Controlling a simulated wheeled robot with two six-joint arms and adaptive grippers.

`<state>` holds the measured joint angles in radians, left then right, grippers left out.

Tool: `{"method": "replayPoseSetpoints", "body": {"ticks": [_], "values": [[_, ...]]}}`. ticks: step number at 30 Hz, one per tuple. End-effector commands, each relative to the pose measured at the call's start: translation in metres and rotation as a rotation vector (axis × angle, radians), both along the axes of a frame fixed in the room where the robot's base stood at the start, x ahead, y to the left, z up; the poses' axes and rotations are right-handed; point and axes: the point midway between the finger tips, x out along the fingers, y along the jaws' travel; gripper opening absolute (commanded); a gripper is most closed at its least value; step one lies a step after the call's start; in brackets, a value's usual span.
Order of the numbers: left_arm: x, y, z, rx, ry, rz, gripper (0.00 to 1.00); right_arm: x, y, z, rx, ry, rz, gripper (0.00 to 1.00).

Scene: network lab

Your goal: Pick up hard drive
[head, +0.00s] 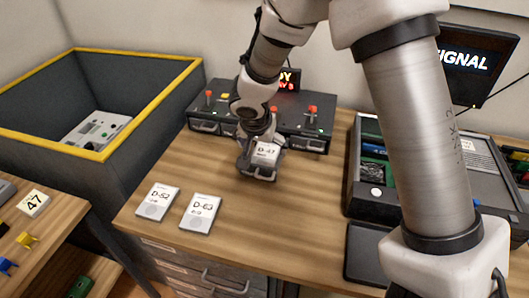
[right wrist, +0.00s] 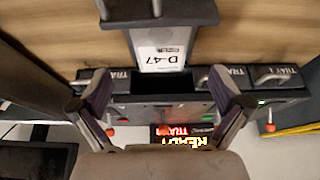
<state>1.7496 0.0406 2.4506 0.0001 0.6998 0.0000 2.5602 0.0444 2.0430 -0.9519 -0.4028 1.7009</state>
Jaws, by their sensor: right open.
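The hard drive D-47 (head: 266,152), light grey with a white label, lies in a dark tray (head: 257,173) pulled out from the dock. In the right wrist view the drive (right wrist: 160,48) is label up in the tray, and the dark slot is behind it. My right gripper (head: 260,138) is above the drive and partly hides it. In the right wrist view my right gripper (right wrist: 160,85) is open, its fingers spread wide, with nothing between them. Two other drives, D-52 (head: 157,202) and D-63 (head: 201,212), lie flat on the wooden table. My left gripper is out of view.
The black dock (head: 305,122) has red levers and shut trays beside the open one. An open case (head: 373,195) stands right on the table. A dark bin with a yellow rim (head: 152,105) stands left. The table front centre is clear.

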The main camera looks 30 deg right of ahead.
Motion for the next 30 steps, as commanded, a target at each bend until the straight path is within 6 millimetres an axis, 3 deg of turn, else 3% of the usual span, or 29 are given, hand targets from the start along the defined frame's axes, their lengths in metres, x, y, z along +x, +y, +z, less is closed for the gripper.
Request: {"method": "replayPoseSetpoints", "body": {"ticks": [6, 14, 15, 18, 21, 30], "values": [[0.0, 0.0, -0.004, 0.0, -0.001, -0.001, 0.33, 0.011, -0.011, -0.037, 0.001, 0.003, -0.001, 1.0], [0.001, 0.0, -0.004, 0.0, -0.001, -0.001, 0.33, 0.013, -0.014, -0.043, 0.0, 0.001, -0.001, 1.0], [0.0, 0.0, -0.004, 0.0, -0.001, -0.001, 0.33, 0.013, -0.014, -0.043, 0.0, 0.001, -0.001, 0.93], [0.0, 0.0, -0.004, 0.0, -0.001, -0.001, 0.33, 0.013, -0.014, -0.043, 0.0, 0.001, -0.001, 0.57], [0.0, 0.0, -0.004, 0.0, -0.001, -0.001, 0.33, 0.013, -0.014, -0.043, 0.001, 0.002, -0.001, 0.29], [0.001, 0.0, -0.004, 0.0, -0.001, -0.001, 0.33, 0.013, -0.014, -0.042, 0.001, 0.002, -0.001, 0.29]]}}
